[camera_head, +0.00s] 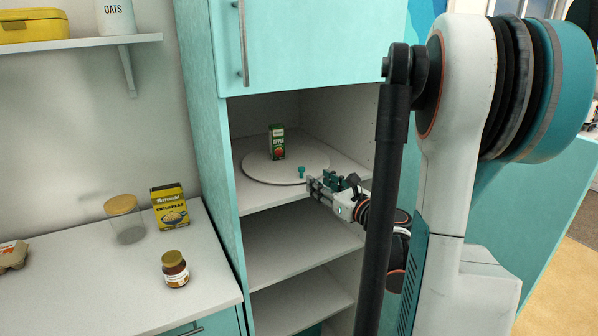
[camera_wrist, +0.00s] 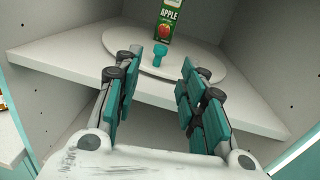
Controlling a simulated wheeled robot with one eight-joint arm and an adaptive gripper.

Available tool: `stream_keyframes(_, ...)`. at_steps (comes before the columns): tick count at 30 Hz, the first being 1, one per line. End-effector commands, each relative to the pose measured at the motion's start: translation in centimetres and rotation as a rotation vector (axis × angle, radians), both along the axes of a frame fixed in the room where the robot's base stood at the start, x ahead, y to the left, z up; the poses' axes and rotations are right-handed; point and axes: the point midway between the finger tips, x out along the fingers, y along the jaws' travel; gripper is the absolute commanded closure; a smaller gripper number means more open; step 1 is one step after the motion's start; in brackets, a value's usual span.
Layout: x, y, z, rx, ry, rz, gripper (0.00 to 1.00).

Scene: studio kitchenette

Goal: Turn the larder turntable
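The larder turntable is a round white disc (camera_head: 255,168) on a shelf of the open teal larder; it also shows in the wrist view (camera_wrist: 208,68). A small teal knob (camera_head: 301,171) stands up near its front right edge, and near its front in the wrist view (camera_wrist: 158,54). A green apple juice carton (camera_head: 277,142) stands upright on the disc behind the knob, its top cut off in the wrist view (camera_wrist: 167,22). My gripper (camera_head: 320,184) is open and empty at the shelf's front. In the wrist view its fingers (camera_wrist: 160,72) are spread, with the knob beyond the gap between them.
The larder's side walls flank the shelf, with a closed teal door (camera_head: 300,45) above and lower shelves (camera_head: 300,240) below. On the left counter stand a glass jar (camera_head: 126,222), a chickpeas box (camera_head: 170,207) and a brown jar (camera_head: 175,270).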

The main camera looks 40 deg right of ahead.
Motion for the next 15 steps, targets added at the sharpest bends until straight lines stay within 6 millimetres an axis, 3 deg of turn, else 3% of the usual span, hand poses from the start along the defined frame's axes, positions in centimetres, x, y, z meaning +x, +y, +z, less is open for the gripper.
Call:
stream_keyframes(9, 6.4, -0.8, -0.1, 0.001, 0.0, 0.002, 0.62)
stream_keyframes(15, 9.0, -1.1, -0.1, 0.002, 0.0, 0.001, 0.62)
